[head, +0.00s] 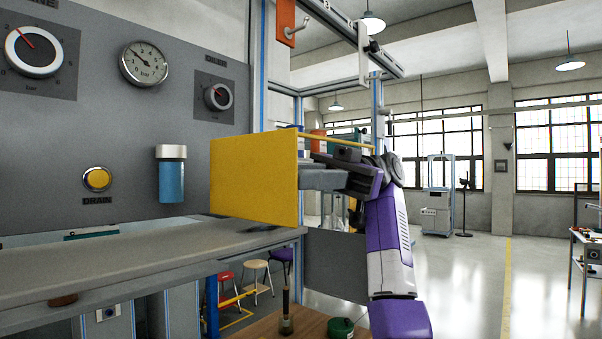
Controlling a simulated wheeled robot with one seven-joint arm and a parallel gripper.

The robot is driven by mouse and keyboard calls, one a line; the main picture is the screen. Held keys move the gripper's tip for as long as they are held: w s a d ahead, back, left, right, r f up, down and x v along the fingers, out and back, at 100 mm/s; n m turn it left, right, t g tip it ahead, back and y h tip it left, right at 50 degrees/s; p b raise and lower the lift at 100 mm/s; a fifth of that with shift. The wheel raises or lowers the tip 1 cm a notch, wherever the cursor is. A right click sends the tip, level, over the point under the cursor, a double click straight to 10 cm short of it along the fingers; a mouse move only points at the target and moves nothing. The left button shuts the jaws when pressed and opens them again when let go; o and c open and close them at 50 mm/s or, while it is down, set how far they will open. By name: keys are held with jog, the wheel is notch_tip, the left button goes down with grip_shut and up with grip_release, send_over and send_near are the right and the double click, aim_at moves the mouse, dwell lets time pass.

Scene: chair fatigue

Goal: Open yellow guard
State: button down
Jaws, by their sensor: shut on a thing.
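The yellow guard (252,180) is a flat upright panel in the middle of the head view. It stands out from the right end of the grey control panel, above the grey bench edge. My gripper (306,178) is at the right edge of the guard, and my purple and white arm reaches up to it from the lower right. The jaws are shut on the guard. The fingertips are partly hidden behind the yellow panel, so the exact contact does not show.
The grey control panel (110,130) holds dials, a gauge, a yellow drain button (97,179) and a blue cylinder (171,180). A grey shelf (150,262) runs below. A frame post stands behind the guard. Open floor (470,290) lies to the right.

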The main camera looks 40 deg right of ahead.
jog(key=shift+d, duration=0.1)
dwell(0.3)
jog(key=c, duration=1.3)
grip_release()
jog(key=shift+o, duration=0.2)
jog(key=d+b, duration=0.1)
jog(key=d, duration=0.6)
jog(key=shift+w+d+b, duration=0.35)
jog(key=shift+w+d, duration=0.05)
jog(key=shift+d, duration=0.1)
